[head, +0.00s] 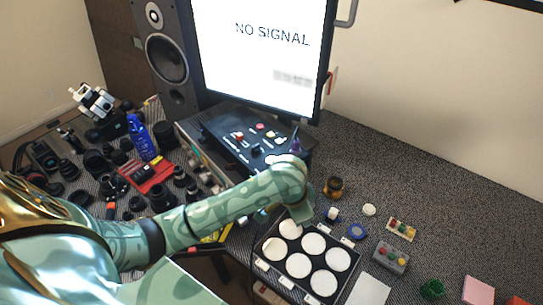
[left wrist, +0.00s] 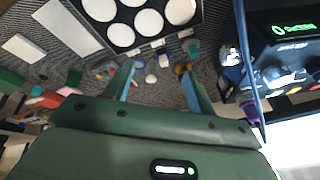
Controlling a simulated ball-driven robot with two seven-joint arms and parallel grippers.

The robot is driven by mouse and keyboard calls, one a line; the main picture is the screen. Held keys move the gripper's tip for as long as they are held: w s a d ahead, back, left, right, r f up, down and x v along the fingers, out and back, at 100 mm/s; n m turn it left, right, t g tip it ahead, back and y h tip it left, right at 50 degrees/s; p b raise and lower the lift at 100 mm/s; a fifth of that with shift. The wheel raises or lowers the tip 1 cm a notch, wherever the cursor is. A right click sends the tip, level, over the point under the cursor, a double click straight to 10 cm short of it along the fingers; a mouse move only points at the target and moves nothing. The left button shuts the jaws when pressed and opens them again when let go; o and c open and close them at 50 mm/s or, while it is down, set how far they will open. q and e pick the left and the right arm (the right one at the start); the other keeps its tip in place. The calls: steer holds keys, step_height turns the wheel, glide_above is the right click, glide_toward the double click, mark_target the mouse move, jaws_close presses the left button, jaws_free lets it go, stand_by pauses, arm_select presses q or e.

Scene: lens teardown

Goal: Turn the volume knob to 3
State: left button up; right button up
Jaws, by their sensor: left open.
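A dark control box (head: 226,134) with several coloured buttons and knobs stands below the monitor in the head view. It is partly hidden by my left arm. I cannot tell which control is the volume knob or where it points. The left wrist view shows part of a dark device (left wrist: 254,22) at the right edge, with a green lit display (left wrist: 295,29) and blurred knob-like parts. My left gripper (head: 302,212) is beyond the box's right front side, above the table by the white-disc tray. In the left wrist view the gripper (left wrist: 158,88) has its fingers apart with nothing between them.
A monitor (head: 262,45) reading "NO SIGNAL" and a speaker (head: 168,60) stand behind. A tray of white discs (head: 280,282), a small amber jar (head: 333,187) and small coloured parts lie near the gripper. Lenses and a blue bottle (head: 141,138) crowd the left. The right rear table is clear.

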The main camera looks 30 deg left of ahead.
arm_select(q)
steer(key=w+a+r+n+g+y, duration=0.1)
steer(key=w+a+r+n+g, duration=0.1)
steer(key=w+a+r, duration=0.4)
step_height(320, 180, up, 10)
steer(key=f+n+g, duration=0.1)
steer(key=n+g, duration=0.1)
steer(key=n, duration=0.3)
glide_above(272, 160)
step_height(272, 160, down, 16)
steer(key=b, duration=0.6)
steer(key=shift+a+r+b, duration=0.1)
steer(key=shift+r+b, duration=0.15)
steer(key=shift+b, duration=0.05)
